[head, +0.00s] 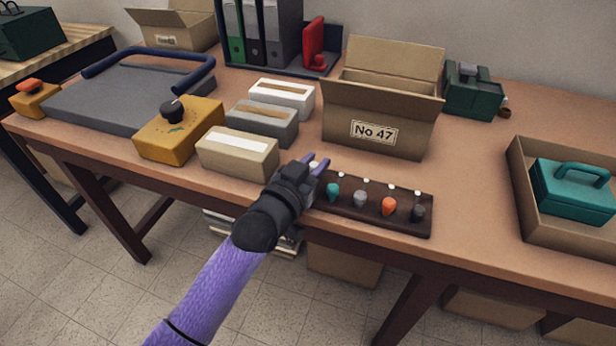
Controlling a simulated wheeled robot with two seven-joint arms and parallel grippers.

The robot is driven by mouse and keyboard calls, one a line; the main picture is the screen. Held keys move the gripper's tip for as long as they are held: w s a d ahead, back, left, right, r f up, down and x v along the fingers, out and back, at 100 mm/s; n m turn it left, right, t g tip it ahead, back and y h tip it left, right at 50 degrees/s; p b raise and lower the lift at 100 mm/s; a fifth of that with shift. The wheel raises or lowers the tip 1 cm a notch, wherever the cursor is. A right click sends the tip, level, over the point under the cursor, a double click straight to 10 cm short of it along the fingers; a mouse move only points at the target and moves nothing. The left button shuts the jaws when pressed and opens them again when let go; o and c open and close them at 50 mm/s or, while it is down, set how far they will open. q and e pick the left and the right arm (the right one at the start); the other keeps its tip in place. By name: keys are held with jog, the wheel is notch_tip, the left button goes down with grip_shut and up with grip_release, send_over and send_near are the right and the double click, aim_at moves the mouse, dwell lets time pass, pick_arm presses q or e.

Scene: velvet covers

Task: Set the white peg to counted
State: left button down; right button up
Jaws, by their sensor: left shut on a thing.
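A dark peg board (400,225) lies near the front edge of the table. On it are a teal peg (333,191), a grey peg (360,199), an orange peg (388,206) and a dark peg (417,213), with a small white mark behind each. My left gripper (316,164) is over the board's left end, shut on what seems to be the white peg, mostly hidden by the fingers. A pale spot shows between the fingertips; I cannot tell whether it is peg or mark. My right gripper is not in view.
An open carton marked No 47 (375,105) stands behind the board. A beige block (238,160) and a yellow box with a black knob (165,145) are to the left. A cardboard tray (548,226) with a teal case (572,190) is at right. Table between board and tray is clear.

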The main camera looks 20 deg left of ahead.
pick_arm(q)
jog(key=shift+w+f, duration=0.1)
jog(key=shift+w, duration=0.1)
jog(key=shift+c, duration=2.4)
grip_release()
jog(key=shift+s, duration=0.1)
jog(key=p+v, duration=0.4)
jog(key=v, duration=0.5)
jog(key=shift+s, duration=0.35)
jog(key=shift+a, duration=0.1)
